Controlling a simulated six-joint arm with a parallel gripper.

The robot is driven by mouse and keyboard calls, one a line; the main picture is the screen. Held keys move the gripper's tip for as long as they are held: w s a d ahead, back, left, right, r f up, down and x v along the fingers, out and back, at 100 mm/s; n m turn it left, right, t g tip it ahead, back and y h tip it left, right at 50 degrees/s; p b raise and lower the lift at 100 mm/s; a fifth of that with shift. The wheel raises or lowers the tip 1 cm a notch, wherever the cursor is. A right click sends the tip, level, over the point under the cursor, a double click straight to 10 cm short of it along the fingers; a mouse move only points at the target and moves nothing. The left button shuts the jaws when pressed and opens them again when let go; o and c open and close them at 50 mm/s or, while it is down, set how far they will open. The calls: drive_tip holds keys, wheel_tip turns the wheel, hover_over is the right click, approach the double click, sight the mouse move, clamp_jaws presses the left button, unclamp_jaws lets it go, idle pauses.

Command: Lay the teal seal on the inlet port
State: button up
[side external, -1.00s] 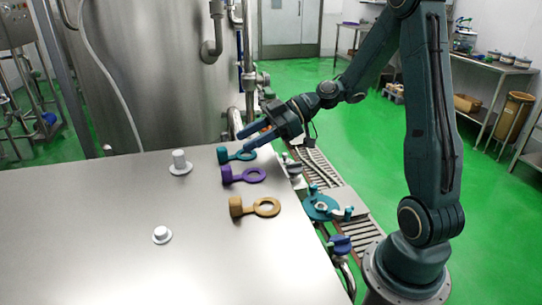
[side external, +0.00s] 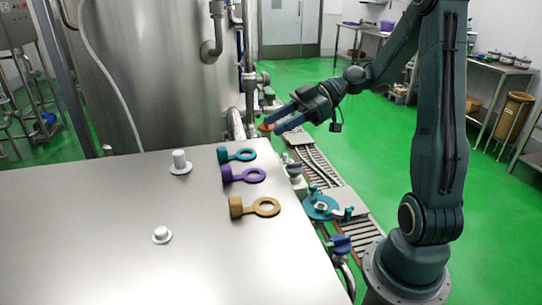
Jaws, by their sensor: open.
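The teal seal (side external: 238,155), a flat ring with a block-like tab at its left, lies on the steel table near its far right corner. My gripper (side external: 271,125) is open, its blue fingers pointing left, up and to the right of the teal seal and apart from it. A small orange part (side external: 265,128) shows by the fingertips; I cannot tell whether it lies between or behind them. I cannot tell which fitting is the inlet port.
A purple seal (side external: 243,174) and an ochre seal (side external: 256,207) lie nearer on the table (side external: 80,225). Two white flanged stubs, one taller (side external: 180,163) and one short (side external: 161,235), stand to the left. A large steel tank (side external: 150,75) rises behind.

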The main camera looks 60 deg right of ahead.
drive_tip(key=shift+a, duration=0.1)
idle(0.3)
drive_tip(key=a+g+h, duration=0.1)
drive_tip(key=s+a+g, duration=0.1)
drive_tip(key=a, duration=0.1)
drive_tip(key=a+f+m+h, duration=0.1)
drive_tip(key=a, duration=0.1)
drive_tip(key=shift+s+a+g+h, duration=0.2)
drive_tip(key=shift+g+h, duration=0.1)
drive_tip(key=shift+g, duration=0.1)
drive_tip(key=s+a+m+h, duration=0.1)
drive_tip(key=s, duration=0.1)
drive_tip(key=s+a+m+g+h, duration=0.1)
drive_tip(key=s+a+h, duration=0.1)
drive_tip(key=shift+a+r, duration=0.1)
drive_tip(key=shift+a, duration=0.1)
drive_tip(key=s+r+m+h, duration=0.2)
drive_tip(key=s+m+h, duration=0.3)
drive_tip(key=s, duration=0.5)
drive_tip(key=shift+s+d+r+m+t, duration=0.35)
drive_tip(key=shift+d+m+t, duration=0.05)
drive_tip(key=shift+m, duration=0.7)
drive_tip(key=shift+o, duration=0.5)
drive_tip(key=shift+w, duration=0.1)
